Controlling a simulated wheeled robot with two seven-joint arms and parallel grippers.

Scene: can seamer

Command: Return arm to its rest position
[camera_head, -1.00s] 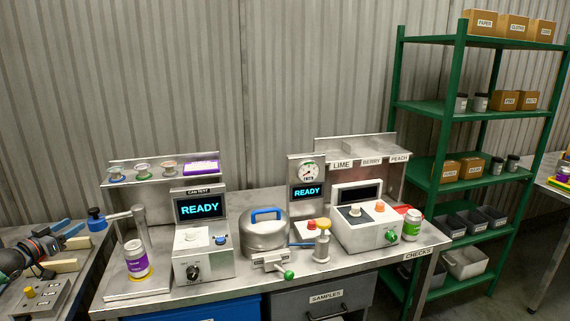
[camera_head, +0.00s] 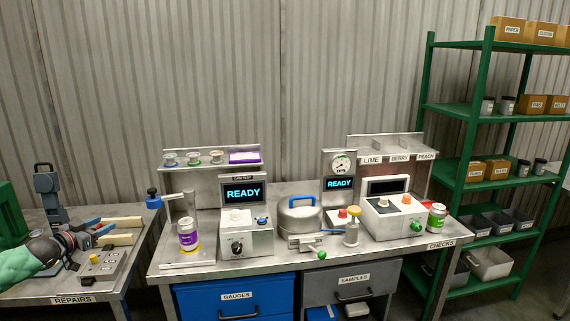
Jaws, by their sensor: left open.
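My left arm comes in from the left edge, with a green sleeve leading to a dark wrist. My left gripper (camera_head: 80,240) is over the repairs bench (camera_head: 40,285), beside tools with blue and pale handles. Its fingers are small and overlap the tools behind them; it is open and I see nothing held in it. My right gripper does not show.
A grey block with a yellow knob (camera_head: 102,264) lies just right of the gripper. A dark upright device (camera_head: 48,192) stands behind. The checks bench (camera_head: 412,253) to the right holds a purple-labelled can (camera_head: 188,238), testers and a green-labelled can (camera_head: 437,217).

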